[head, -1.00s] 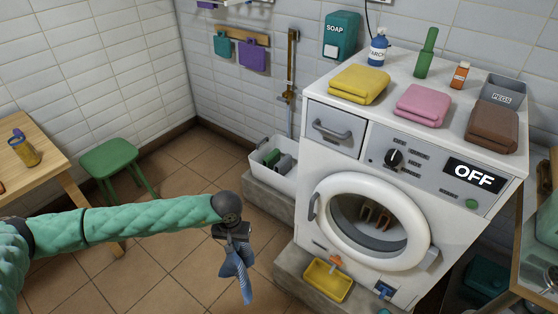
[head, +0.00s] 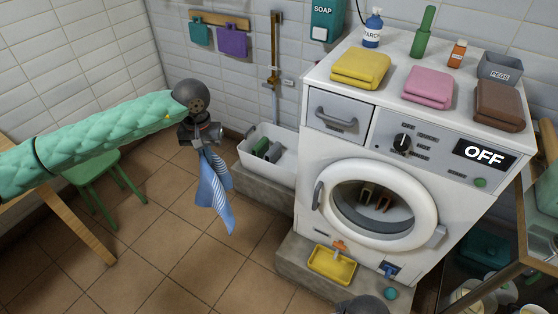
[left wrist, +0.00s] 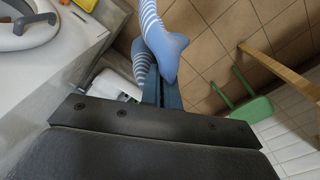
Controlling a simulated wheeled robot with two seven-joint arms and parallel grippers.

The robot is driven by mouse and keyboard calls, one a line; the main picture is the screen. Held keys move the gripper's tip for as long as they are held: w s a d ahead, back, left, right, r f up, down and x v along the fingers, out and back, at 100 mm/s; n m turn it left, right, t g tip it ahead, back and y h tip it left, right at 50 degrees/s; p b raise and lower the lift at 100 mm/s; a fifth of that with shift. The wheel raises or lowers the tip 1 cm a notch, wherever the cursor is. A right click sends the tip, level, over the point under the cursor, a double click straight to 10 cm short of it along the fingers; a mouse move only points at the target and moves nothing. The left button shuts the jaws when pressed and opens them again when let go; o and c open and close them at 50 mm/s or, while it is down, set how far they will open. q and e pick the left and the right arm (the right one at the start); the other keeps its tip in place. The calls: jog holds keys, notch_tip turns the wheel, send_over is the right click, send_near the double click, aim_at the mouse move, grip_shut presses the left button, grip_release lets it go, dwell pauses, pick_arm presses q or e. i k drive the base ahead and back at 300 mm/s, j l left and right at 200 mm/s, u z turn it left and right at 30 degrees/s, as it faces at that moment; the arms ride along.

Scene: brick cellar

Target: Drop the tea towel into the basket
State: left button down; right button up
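The tea towel (head: 215,190) is blue with white stripes. It hangs from my left gripper (head: 203,146), which is shut on it, over the floor in front of the white basket. In the left wrist view the towel (left wrist: 168,42) drapes over the fingertips of the gripper (left wrist: 162,90). The white basket (head: 283,172) stands on a concrete ledge left of the washing machine, with green and dark grey things inside. In the head view the towel hangs left of the basket, apart from it. A dark rounded part of mine shows at the bottom edge; my right gripper's fingers are not visible.
The washing machine (head: 328,146) stands right of the basket, its round door shut, with folded towels on top. A yellow tray (head: 332,265) lies below the door. A green stool (head: 98,176) and wooden table (head: 62,215) are at left.

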aim_at(284, 172)
jog(key=i+j+z, duration=0.35)
jog(key=i, duration=0.15)
jog(key=i+j+z, duration=0.75)
jog(key=j, duration=0.2)
jog(key=i, duration=0.05)
